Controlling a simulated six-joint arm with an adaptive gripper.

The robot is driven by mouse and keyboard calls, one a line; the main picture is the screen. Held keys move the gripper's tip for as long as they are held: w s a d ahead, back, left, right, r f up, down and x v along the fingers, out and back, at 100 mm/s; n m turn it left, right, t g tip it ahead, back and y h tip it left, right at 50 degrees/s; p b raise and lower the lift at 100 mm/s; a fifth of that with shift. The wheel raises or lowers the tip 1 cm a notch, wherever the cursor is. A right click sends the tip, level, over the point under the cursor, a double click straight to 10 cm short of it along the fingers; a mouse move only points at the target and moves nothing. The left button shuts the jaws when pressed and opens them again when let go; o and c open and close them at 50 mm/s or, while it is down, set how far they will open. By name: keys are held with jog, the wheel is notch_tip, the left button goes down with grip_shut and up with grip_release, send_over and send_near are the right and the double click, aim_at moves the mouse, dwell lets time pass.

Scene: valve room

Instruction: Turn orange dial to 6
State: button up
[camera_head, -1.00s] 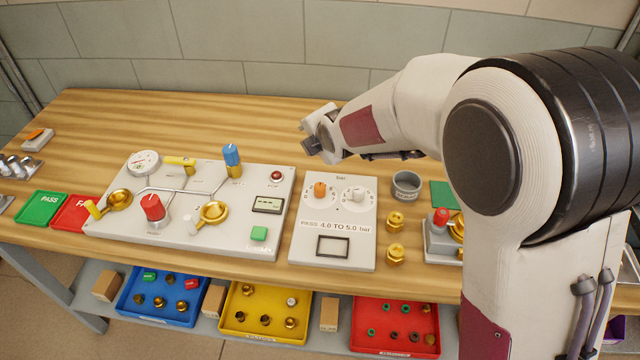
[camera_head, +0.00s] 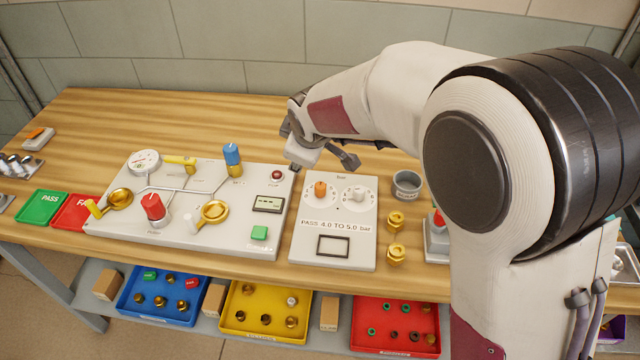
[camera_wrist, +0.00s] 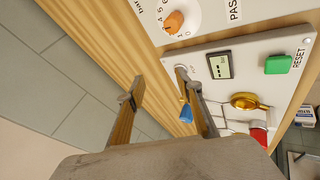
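The orange dial (camera_head: 320,189) is a small knob on a printed number scale, on the white panel (camera_head: 303,247) with the text "PASS 4.0 TO 5.0 bar". The dial also shows at the top of the wrist view (camera_wrist: 174,21), with some scale numbers readable beside it. Its exact setting is too small to tell. My gripper (camera_head: 322,162) is above the back edge of this panel, behind the dial and apart from it. In the wrist view my gripper (camera_wrist: 157,88) has its two fingers spread with nothing between them.
A white knob (camera_head: 357,194) sits just right of the orange dial. The valve board (camera_head: 180,240) with blue, red and yellow handles stands to the left. A grey cup (camera_head: 407,183) and brass fittings (camera_head: 396,219) stand to the right. The table behind is clear.

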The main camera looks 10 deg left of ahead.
aim_at(320, 186)
jog(key=shift+s+d+f+m+g+h, duration=0.3)
jog(key=shift+s+d+m, duration=0.35)
jog(key=shift+m, duration=1.8)
jog(key=shift+s+d+f+m+g+h, duration=0.1)
jog(key=shift+s+d+m+g+h, duration=0.4)
jog(key=shift+m, duration=1.9)
jog(key=shift+s+d+f+m+g+h, duration=0.2)
jog(key=shift+s+d+m, duration=0.6)
jog(key=shift+m, duration=1.65)
jog(key=shift+w+d, duration=0.15)
jog(key=shift+f, duration=0.1)
jog(key=shift+x, duration=3.8)
jog(key=shift+w+d, duration=0.1)
grip_shut()
